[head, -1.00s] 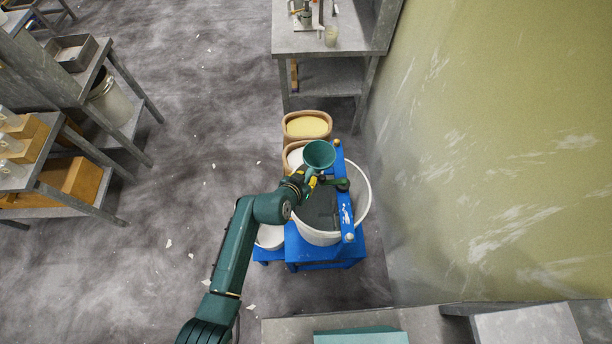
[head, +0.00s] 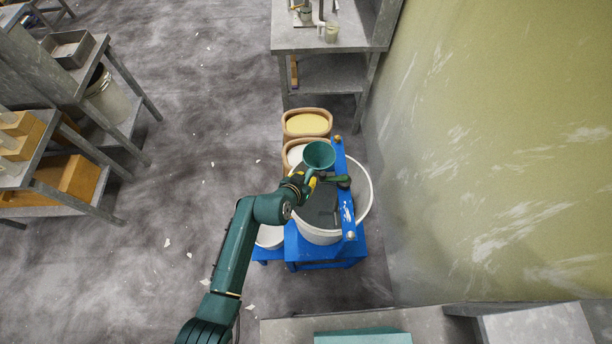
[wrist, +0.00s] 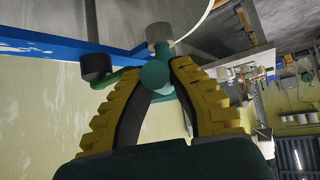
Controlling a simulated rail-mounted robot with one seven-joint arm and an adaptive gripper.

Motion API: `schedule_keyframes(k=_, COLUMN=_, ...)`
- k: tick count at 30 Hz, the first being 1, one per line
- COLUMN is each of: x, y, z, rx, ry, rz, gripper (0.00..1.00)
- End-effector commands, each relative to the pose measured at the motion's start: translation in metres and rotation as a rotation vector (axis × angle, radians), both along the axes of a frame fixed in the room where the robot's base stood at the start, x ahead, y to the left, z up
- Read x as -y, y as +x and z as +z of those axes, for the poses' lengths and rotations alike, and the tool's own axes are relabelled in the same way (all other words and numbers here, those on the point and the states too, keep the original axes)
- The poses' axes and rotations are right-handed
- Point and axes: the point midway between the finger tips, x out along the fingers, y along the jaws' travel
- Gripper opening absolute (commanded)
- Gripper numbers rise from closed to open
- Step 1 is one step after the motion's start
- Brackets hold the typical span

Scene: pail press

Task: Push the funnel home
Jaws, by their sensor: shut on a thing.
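The green funnel (head: 319,155) shows in the head view with its wide mouth facing up, at the upper left of a large white pail (head: 366,197). In the wrist view my gripper (wrist: 160,75) is shut on a rounded green part (wrist: 157,77). A green arm runs from there to a dark knob (wrist: 95,67), and a grey knob (wrist: 160,35) lies beyond. The funnel's lower end and its seat are hidden, so I cannot tell how deep it sits.
A blue beam (head: 345,205) crosses the pail, which stands on a blue stand (head: 330,257). Brown tubs (head: 307,124) stand behind. A yellow-green wall (head: 490,140) rises on the right. Grey benches stand at the back, left and front. The left floor is mostly open.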

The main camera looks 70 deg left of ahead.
Motion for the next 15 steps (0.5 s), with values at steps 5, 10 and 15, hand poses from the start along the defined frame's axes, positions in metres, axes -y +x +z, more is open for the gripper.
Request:
schedule_keyframes(k=5, x=0.0, y=0.0, z=-0.007, rx=0.001, ry=0.001, rz=0.0, gripper=0.0)
schedule_keyframes(k=10, x=0.0, y=0.0, z=-0.012, rx=0.001, ry=0.001, rz=0.0, gripper=0.0)
schedule_keyframes(k=15, x=0.0, y=0.0, z=-0.014, rx=0.001, ry=0.001, rz=0.0, gripper=0.0)
